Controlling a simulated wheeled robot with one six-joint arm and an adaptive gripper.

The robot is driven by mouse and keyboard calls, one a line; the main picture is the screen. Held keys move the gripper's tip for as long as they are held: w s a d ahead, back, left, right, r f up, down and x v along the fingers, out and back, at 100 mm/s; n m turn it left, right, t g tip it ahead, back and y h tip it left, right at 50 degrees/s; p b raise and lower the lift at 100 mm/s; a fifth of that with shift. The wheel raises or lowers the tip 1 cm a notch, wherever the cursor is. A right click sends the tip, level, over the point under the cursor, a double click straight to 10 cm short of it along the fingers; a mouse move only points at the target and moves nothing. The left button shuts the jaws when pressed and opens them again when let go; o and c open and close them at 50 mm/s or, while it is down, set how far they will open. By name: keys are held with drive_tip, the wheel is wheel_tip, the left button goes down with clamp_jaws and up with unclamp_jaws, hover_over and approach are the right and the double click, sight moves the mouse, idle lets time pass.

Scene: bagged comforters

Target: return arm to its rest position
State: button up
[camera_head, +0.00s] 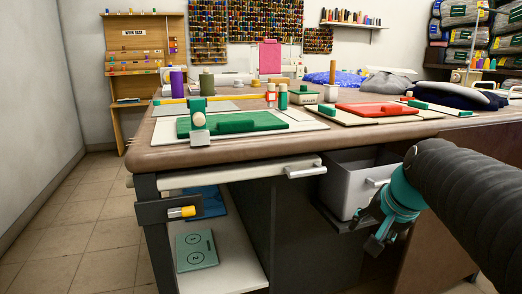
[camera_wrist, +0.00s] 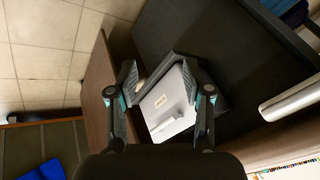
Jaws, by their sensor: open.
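My arm comes in from the right edge of the head view, with my gripper (camera_head: 374,240) low in front of the worktable, beside an open grey drawer or bin (camera_head: 347,187). In the wrist view my gripper (camera_wrist: 158,72) has its two fingers spread, with nothing held between them. A light grey box-like thing with a small label (camera_wrist: 168,105) shows between and beyond the fingers. I cannot tell whether the gripper touches the drawer.
The worktable (camera_head: 200,155) carries a green pad (camera_head: 236,122), a red pad (camera_head: 378,109) and several spools. Under it, a shelf (camera_head: 225,247) holds a teal booklet (camera_head: 196,250). Bagged comforters (camera_head: 464,38) stand on a rack at back right. Tiled floor (camera_head: 75,235) is clear at left.

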drive_tip(key=s+a+f+n, duration=0.3)
drive_tip(key=s+f, duration=0.1)
drive_tip(key=s, duration=0.3)
drive_tip(key=s+a+f+n+h, duration=0.1)
drive_tip(key=s+a+f+n, duration=0.2)
drive_tip(key=s, duration=0.5)
wheel_tip(320, 180, down, 2)
drive_tip(key=shift+s+a+n+g, duration=0.2)
drive_tip(key=shift+n+g, duration=0.1)
drive_tip(key=shift+n, duration=0.4)
